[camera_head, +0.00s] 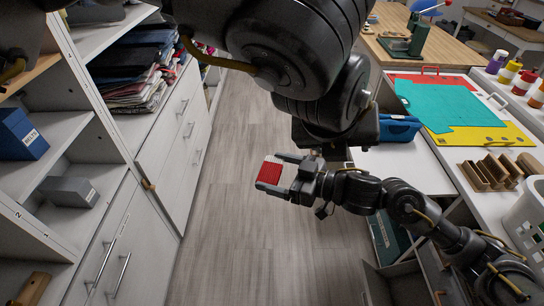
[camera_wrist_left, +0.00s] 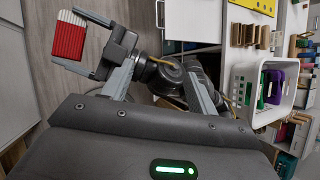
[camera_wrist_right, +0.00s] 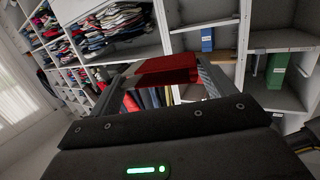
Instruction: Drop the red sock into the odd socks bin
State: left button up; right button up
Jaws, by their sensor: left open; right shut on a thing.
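The red sock (camera_head: 270,175), a ribbed red piece with a white end, is held in the air over the grey floor. My right gripper (camera_head: 275,174) is shut on it, with one finger along each side. The sock also shows in the left wrist view (camera_wrist_left: 70,42) and between the fingers in the right wrist view (camera_wrist_right: 166,72). My left gripper (camera_wrist_left: 160,78) is open and empty; its fingers stand apart in the left wrist view. I cannot make out which container is the odd socks bin; no label for it is readable.
White cubby shelving (camera_head: 60,145) with a blue box (camera_head: 20,134) and a grey box (camera_head: 68,191) stands on the left. Folded clothes (camera_head: 140,70) lie in an upper cubby. A white basket (camera_head: 528,205) stands on the right counter. The floor between is clear.

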aim_at(271, 169)
jog(key=shift+w+f, duration=0.1)
jog(key=shift+w, duration=0.05)
pick_arm(q)
jog(key=w+a+f+n+t+y, duration=0.1)
jog(key=a+f+y, duration=0.35)
jog(key=a, duration=0.75)
jog(key=shift+n, duration=0.4)
jog(key=x, duration=1.2)
jog(key=shift+w+d, duration=0.15)
jog(key=shift+d, duration=0.1)
jog(key=shift+c, duration=0.3)
jog(key=c, duration=0.6)
jog(key=shift+c, duration=0.2)
pick_arm(e)
jog(key=o, duration=0.9)
jog(key=shift+c, duration=0.2)
jog(key=shift+d, duration=0.1)
